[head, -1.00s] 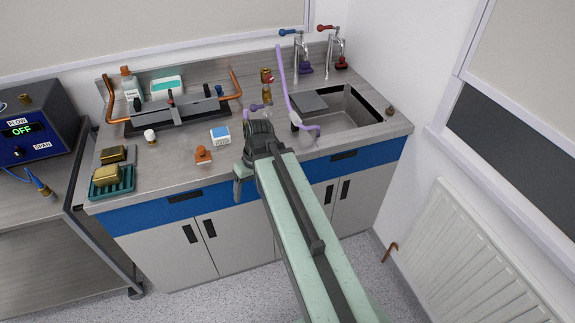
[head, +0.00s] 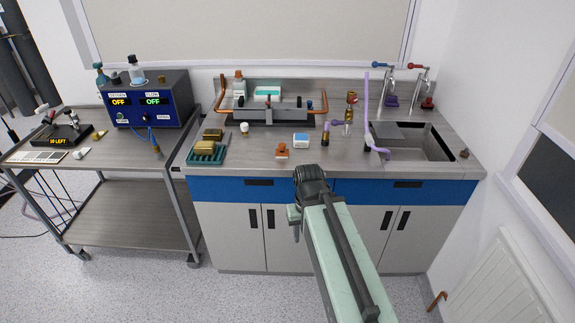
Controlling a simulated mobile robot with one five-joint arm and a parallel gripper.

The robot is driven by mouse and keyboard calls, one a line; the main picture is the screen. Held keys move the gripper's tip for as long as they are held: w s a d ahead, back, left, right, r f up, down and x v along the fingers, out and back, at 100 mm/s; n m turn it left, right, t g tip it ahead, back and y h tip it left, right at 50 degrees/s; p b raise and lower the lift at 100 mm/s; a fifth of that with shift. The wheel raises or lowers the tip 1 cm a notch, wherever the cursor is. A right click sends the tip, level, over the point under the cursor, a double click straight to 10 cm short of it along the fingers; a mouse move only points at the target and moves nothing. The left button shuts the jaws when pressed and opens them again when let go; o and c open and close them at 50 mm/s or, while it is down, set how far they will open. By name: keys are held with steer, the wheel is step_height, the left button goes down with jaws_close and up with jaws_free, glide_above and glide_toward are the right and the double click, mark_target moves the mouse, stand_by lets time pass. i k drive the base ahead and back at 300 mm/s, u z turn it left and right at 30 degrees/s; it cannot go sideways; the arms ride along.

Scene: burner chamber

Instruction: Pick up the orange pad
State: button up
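A small orange piece (head: 281,151) with a knob-like top stands near the front edge of the counter, left of a blue-and-white box. It is the only clearly orange small item on the counter; whether it is the pad, I cannot tell. Two yellow-brown blocks lie at the counter's left end: one block (head: 213,134) at the back and one block (head: 204,147) on a teal ridged tray (head: 207,157). My gripper (head: 295,230) hangs in front of the cabinet, below the counter edge and apart from these things. Its fingers are mostly hidden by my arm.
The blue-and-white box (head: 301,140), a white-topped knob (head: 244,128) and a dark bottle (head: 325,139) stand nearby. A burner rig with copper pipes (head: 268,108) is behind. The sink (head: 411,140) and purple hose (head: 367,110) are right. A trolley (head: 120,205) stands left.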

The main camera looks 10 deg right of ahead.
mark_target(282, 153)
steer(key=u, duration=0.2)
steer(key=i, duration=0.55)
steer(key=u, duration=0.55)
steer(key=i, duration=0.85)
steer(key=u, duration=0.55)
steer(key=k, duration=0.85)
steer(key=u, duration=0.2)
steer(key=i, duration=0.85)
steer(key=z, duration=0.05)
